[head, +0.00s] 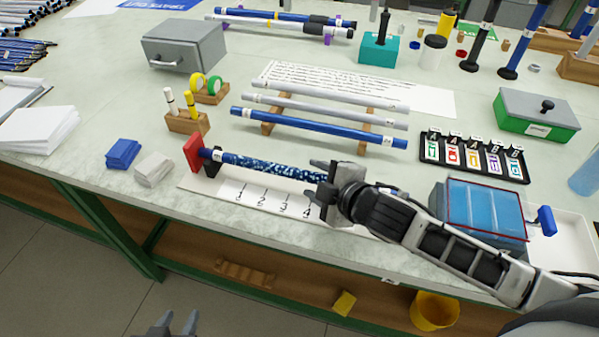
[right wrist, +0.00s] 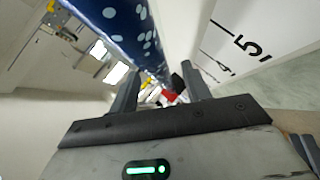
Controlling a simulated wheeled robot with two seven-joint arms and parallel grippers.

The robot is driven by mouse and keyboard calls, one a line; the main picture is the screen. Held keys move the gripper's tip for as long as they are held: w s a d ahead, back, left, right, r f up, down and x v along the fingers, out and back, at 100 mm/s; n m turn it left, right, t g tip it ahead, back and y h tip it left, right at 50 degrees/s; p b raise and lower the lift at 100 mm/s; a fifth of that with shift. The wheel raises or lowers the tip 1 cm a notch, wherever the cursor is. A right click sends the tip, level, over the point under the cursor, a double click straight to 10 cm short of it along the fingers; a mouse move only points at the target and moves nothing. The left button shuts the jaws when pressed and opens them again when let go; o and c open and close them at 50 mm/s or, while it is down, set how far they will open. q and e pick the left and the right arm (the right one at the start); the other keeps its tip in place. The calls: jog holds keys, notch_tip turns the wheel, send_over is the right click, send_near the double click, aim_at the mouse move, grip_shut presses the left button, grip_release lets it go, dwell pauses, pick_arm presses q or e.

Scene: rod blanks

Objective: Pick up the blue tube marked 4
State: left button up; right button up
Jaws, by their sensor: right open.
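A plain blue tube (head: 315,128) with white labels lies across the front of a wooden rack, with two pale tubes (head: 325,108) behind it. The number on its labels is too small to read. A blue tube with white spots (head: 265,167) lies along a numbered measuring board (head: 228,191), its left end at a red stop (head: 193,153). My right gripper (head: 322,184) is open at the spotted tube's right end. In the right wrist view the spotted tube (right wrist: 118,22) passes close to the fingers (right wrist: 158,88). My left gripper (head: 179,320) is open and empty, low in front of the table.
Blue and pale blocks (head: 123,153) sit left of the board. A yellow bin (head: 434,310) stands below.

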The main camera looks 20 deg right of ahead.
grip_shut()
